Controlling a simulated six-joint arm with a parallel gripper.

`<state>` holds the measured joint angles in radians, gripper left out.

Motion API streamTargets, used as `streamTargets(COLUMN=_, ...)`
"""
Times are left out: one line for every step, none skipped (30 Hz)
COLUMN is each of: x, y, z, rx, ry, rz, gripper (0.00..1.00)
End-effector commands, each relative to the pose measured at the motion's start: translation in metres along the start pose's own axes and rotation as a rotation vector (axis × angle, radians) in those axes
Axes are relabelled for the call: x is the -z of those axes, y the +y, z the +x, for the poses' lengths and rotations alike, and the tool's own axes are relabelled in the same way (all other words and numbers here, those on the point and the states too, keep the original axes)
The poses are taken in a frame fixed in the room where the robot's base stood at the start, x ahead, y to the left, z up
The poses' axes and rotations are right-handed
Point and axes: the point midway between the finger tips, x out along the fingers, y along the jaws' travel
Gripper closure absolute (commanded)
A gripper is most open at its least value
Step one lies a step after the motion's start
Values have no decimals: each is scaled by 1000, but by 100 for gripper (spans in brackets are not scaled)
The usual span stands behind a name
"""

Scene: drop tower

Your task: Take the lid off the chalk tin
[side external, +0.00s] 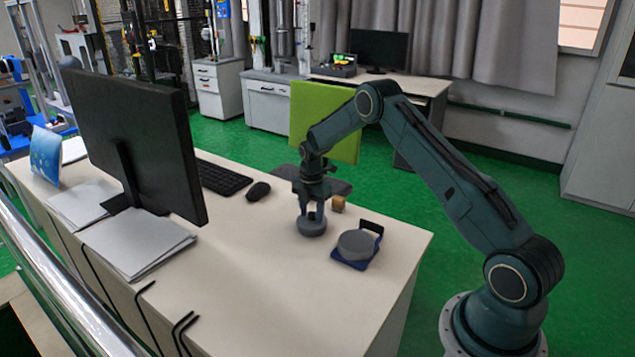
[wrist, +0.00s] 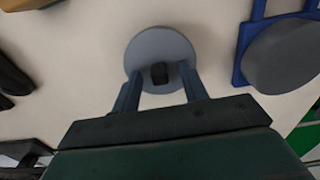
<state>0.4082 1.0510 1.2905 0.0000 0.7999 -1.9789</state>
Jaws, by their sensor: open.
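A round grey disc-topped piece with a small dark knob (wrist: 160,73) stands on the white table under my gripper; its grey top (wrist: 160,45) shows in the wrist view and its low grey body (side external: 311,228) in the side view. I cannot tell where lid and tin meet. My gripper (side external: 312,214) points down over it, open, with a finger on each side of the knob and gaps between; the fingers (wrist: 159,71) also show in the wrist view. Whether the fingertips touch the grey top is unclear.
A second grey round piece (side external: 356,243) without a visible knob sits on a blue holder (side external: 355,265) just to the right. A small tan block (side external: 338,203) lies behind. A mouse (side external: 258,191), keyboard (side external: 221,177) and monitor (side external: 135,145) stand left. The table front is clear.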

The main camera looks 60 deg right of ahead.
Motion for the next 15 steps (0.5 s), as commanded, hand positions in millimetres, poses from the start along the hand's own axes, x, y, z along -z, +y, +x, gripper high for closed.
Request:
streamTargets(x=0, y=0, z=0, rx=0, ry=0, rz=0, gripper=56)
streamTargets(x=0, y=0, z=0, rx=0, ry=0, rz=0, gripper=56)
streamTargets(x=0, y=0, z=0, rx=0, ry=0, rz=0, gripper=56)
streamTargets(x=0, y=0, z=0, rx=0, ry=0, rz=0, gripper=56)
streamTargets(x=0, y=0, z=0, rx=0, ry=0, rz=0, gripper=56)
streamTargets(x=0, y=0, z=0, rx=0, ry=0, rz=0, gripper=56)
streamTargets(x=0, y=0, z=0, rx=0, ry=0, rz=0, gripper=58)
streamTargets(x=0, y=0, z=0, rx=0, ry=0, rz=0, gripper=64)
streamTargets(x=0, y=0, z=0, rx=0, ry=0, rz=0, gripper=72)
streamTargets(x=0, y=0, z=0, rx=0, ry=0, rz=0, gripper=78)
streamTargets(x=0, y=0, z=0, rx=0, ry=0, rz=0, gripper=84)
streamTargets(x=0, y=0, z=0, rx=0, ry=0, rz=0, gripper=92)
streamTargets(x=0, y=0, z=0, rx=0, ry=0, rz=0, gripper=98)
streamTargets(x=0, y=0, z=0, rx=0, ry=0, rz=0, gripper=100)
streamTargets(x=0, y=0, z=0, rx=0, ry=0, rz=0, gripper=100)
